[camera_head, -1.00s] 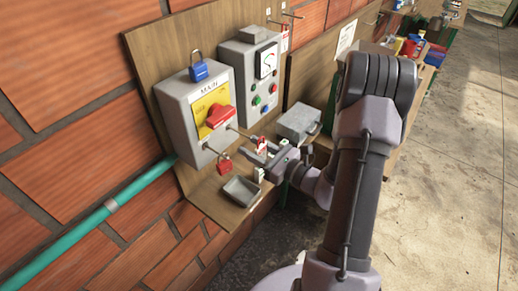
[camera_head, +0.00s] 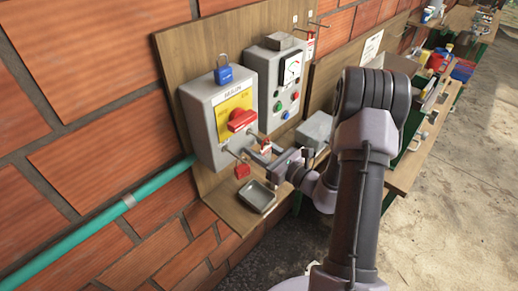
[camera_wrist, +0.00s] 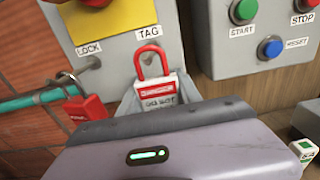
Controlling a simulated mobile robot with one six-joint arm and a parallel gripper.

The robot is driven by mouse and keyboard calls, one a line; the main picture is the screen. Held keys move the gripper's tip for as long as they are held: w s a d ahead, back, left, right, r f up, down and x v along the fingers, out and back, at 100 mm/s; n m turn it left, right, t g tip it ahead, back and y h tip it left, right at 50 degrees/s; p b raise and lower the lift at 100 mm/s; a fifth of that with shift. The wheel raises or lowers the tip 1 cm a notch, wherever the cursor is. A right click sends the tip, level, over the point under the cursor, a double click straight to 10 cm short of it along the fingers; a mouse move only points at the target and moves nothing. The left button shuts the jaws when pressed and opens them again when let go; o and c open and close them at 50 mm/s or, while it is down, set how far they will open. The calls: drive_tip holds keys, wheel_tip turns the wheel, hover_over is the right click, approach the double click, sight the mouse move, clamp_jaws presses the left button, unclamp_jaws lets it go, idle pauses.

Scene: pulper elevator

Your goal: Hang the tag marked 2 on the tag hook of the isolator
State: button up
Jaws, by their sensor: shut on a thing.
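The isolator (camera_head: 207,128) is a grey box with a yellow plate, a red handle and a blue padlock on top. My gripper (camera_head: 272,158) is at its lower right front, shut on a tag (camera_head: 265,146). In the wrist view the tag (camera_wrist: 158,88) has a red loop and a white body with a red DANGER band; no number is readable. The loop is upright, just below the TAG label (camera_wrist: 148,33) on the isolator face. The tag hook is not clear behind the loop, so I cannot tell whether they touch.
A red padlock (camera_wrist: 86,107) hangs below the LOCK label, left of the tag. A small grey tray (camera_head: 257,196) is on the board below. A control box (camera_head: 272,80) with buttons stands to the right, and a grey case (camera_head: 315,130) lies beyond my gripper.

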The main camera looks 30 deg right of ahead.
idle(0.3)
drive_tip(key=o, duration=1.4)
drive_tip(key=b+v, duration=0.1)
drive_tip(key=v, duration=1.7)
drive_tip(key=a+n+g+y+b, duration=0.55)
drive_tip(key=a+n, duration=0.25)
drive_tip(key=a, duration=0.3)
drive_tip(key=s+a+f+n+g+h+b, duration=0.2)
drive_tip(key=s+a+n+h+b, duration=0.1)
drive_tip(key=n, duration=0.3)
drive_tip(key=s+a+f+n+g+h+b, duration=0.1)
drive_tip(key=s+a+f+n+h+b, duration=0.1)
drive_tip(key=a+n+b, duration=0.3)
drive_tip(key=s+a+f+n+g+h+b, duration=0.2)
drive_tip(key=s+a+n+h+b, duration=0.1)
drive_tip(key=n+b, duration=0.3)
drive_tip(key=shift+s+a+n+g+h, duration=0.2)
drive_tip(key=shift+a+n+h, duration=0.1)
drive_tip(key=shift+n+h, duration=0.25)
drive_tip(key=shift+s+a+n+g+h, duration=0.15)
drive_tip(key=shift+a+n+h, duration=0.2)
drive_tip(key=shift+n, duration=0.4)
